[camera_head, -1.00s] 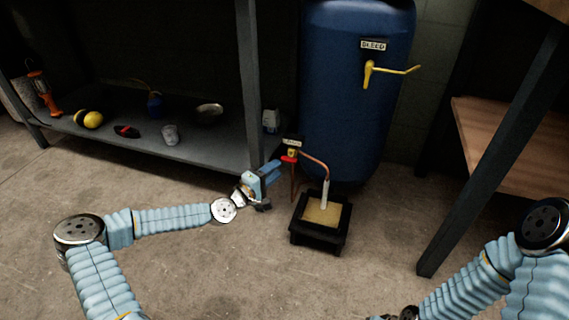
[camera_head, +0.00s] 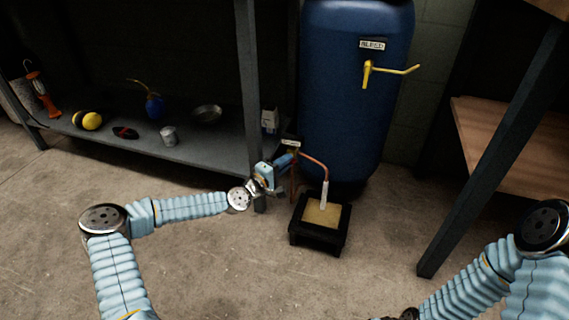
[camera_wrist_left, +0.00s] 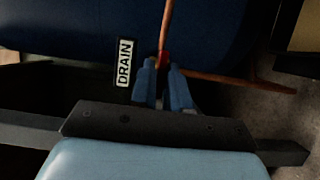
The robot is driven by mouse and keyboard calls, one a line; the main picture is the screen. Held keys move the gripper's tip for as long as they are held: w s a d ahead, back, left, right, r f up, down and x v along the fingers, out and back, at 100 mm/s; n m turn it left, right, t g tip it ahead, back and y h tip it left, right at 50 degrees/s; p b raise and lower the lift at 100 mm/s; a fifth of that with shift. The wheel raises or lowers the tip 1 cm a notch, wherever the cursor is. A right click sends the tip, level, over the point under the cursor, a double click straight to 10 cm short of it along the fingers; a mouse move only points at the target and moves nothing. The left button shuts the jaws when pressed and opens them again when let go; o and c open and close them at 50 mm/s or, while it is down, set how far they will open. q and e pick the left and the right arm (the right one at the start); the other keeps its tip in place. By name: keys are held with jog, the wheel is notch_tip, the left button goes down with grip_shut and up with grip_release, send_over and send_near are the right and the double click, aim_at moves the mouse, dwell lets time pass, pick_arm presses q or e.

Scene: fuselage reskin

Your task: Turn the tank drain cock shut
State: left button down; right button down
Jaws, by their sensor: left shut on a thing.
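The blue tank (camera_head: 345,95) stands at the back, with a copper drain pipe (camera_head: 316,161) coming out low and bending down into a black tray (camera_head: 318,239). My left gripper (camera_head: 285,161) is at the drain cock beside the pipe. In the left wrist view, my left gripper (camera_wrist_left: 164,80) is shut on the red cock handle (camera_wrist_left: 164,58), of which only a small bit shows between the fingers. The DRAIN label (camera_wrist_left: 124,62) is just left of the fingers there. My right gripper is not clearly visible; only part of my right arm shows at the lower right.
A yellow bleed lever (camera_head: 385,70) sits higher on the tank. A shelf (camera_head: 185,149) with several small items stands at left, its post (camera_head: 250,90) close behind my left arm. A wooden bench (camera_head: 515,140) is at right. The floor in front is clear.

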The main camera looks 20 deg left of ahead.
pick_arm(q)
jog(key=shift+m, duration=0.3)
jog(key=shift+d+r+m+g+y+p, duration=0.1)
jog(key=shift+m+g+y+p, duration=0.3)
jog(key=shift+m+y, duration=1.25)
jog(key=shift+d+r+m+g+y+p, duration=0.15)
jog(key=shift+m+g+y, duration=0.5)
jog(key=shift+m, duration=1.95)
jog(key=shift+d+m+g+y+p, duration=0.1)
jog(key=shift+m+g+y+p, duration=0.3)
jog(key=shift+m+y, duration=1.3)
jog(key=shift+m+h, duration=0.5)
jog(key=shift+m, duration=0.15)
jog(key=shift+s, duration=0.1)
jog(key=c, duration=1.2)
grip_release()
